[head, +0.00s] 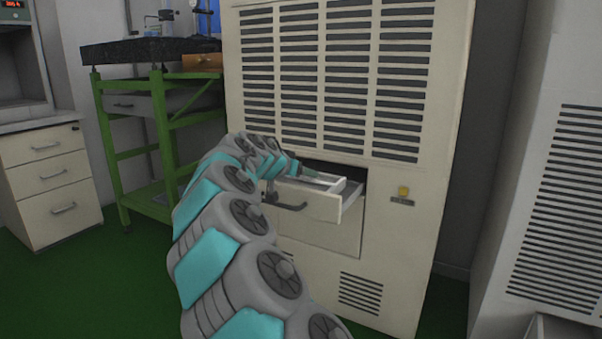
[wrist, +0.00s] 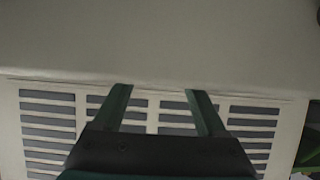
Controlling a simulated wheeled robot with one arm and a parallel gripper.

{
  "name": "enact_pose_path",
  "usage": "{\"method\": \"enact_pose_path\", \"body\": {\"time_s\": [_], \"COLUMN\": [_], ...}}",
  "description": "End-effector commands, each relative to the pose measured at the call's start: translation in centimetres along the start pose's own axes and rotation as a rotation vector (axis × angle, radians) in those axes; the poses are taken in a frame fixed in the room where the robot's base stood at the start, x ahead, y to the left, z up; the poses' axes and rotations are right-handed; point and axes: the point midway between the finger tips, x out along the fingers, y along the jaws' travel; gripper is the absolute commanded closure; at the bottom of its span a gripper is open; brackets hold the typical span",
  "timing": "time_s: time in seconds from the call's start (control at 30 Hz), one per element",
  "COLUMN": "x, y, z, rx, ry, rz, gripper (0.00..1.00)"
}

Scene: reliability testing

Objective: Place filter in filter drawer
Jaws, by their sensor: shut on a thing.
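A green-framed bench (head: 165,130) stands behind on the left, beside a white drawer unit (head: 55,180). Another vented unit (head: 560,190) stands right.

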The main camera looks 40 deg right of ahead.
Motion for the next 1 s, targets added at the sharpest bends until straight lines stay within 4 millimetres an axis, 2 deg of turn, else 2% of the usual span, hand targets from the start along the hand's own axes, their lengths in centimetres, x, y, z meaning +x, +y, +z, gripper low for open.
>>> {"method": "enact_pose_path", "body": {"time_s": [0.13, 0.17, 0.37, 0.7, 0.77, 1.0], "x": [0.1, 0.1, 0.1, -0.3, -1.0, -5.6], "y": [0.0, 0.0, 0.0, -0.1, -0.1, -0.1], "z": [0.3, 0.1, 0.1, -0.1, -0.1, -0.2], "rx": [0.000, 0.000, 0.000, 0.000, -0.001, 0.000], "ry": [0.001, 0.001, 0.001, 0.001, 0.002, 0.004], "rz": [-0.001, -0.001, -0.001, -0.001, -0.001, -0.003], "gripper": [0.90, 0.22, 0.00, 0.00, 0.00, 0.00]}}
